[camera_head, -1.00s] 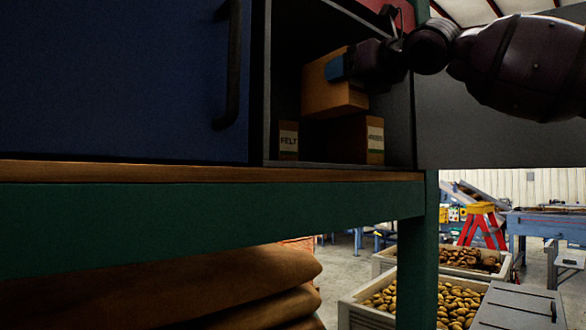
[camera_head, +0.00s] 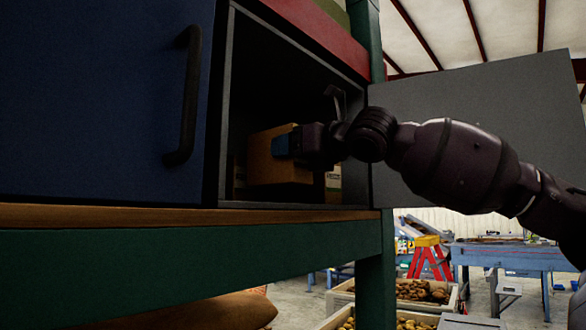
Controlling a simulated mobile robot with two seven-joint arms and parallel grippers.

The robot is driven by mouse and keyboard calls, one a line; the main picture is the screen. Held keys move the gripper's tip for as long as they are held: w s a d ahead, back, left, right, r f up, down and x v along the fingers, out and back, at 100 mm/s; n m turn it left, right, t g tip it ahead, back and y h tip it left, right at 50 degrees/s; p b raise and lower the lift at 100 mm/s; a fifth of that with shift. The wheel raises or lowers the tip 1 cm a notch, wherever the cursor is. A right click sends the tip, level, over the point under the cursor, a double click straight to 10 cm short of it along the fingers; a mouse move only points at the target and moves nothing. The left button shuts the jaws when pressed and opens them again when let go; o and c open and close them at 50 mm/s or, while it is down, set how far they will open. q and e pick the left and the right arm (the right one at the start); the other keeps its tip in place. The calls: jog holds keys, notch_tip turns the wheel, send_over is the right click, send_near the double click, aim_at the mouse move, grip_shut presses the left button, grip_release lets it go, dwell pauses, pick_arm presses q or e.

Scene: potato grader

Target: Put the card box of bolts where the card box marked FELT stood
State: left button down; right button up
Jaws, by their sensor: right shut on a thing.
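A plain card box (camera_head: 264,160) is in the open cupboard compartment, held by my right gripper (camera_head: 285,144), which is shut on its right side. No mark on it can be read. I cannot tell whether its base touches the shelf. A second card box with a pale label (camera_head: 333,181) stands to its right, partly hidden by the held box and gripper. A dim strip of a box (camera_head: 239,178) shows at the left; the held box covers most of it and its mark is not readable now. My left gripper is out of view.
A closed blue door with a black handle (camera_head: 184,95) lies left of the compartment. The open grey door (camera_head: 470,110) hangs at the right, behind my right arm. The wooden shelf edge (camera_head: 120,215) runs below. The compartment's upper part is free.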

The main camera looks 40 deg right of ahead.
aim_at(304, 166)
jog(key=shift+w+f, duration=0.1)
jog(key=shift+f, duration=1.4)
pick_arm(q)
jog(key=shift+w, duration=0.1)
pick_arm(e)
jog(key=shift+f, duration=0.2)
jog(key=shift+f, duration=0.1)
jog(key=o, duration=1.1)
jog(key=shift+c, duration=0.2)
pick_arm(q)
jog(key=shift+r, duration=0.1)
pick_arm(e)
jog(key=shift+s, duration=0.25)
pick_arm(q)
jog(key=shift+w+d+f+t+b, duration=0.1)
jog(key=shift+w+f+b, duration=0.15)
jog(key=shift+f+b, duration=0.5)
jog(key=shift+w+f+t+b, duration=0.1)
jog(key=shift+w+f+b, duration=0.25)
jog(key=shift+b, duration=0.75)
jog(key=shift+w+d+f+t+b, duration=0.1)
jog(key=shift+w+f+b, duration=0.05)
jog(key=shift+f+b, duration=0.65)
pick_arm(e)
jog(key=s+d, duration=0.1)
jog(key=s, duration=1)
jog(key=shift+s, duration=0.35)
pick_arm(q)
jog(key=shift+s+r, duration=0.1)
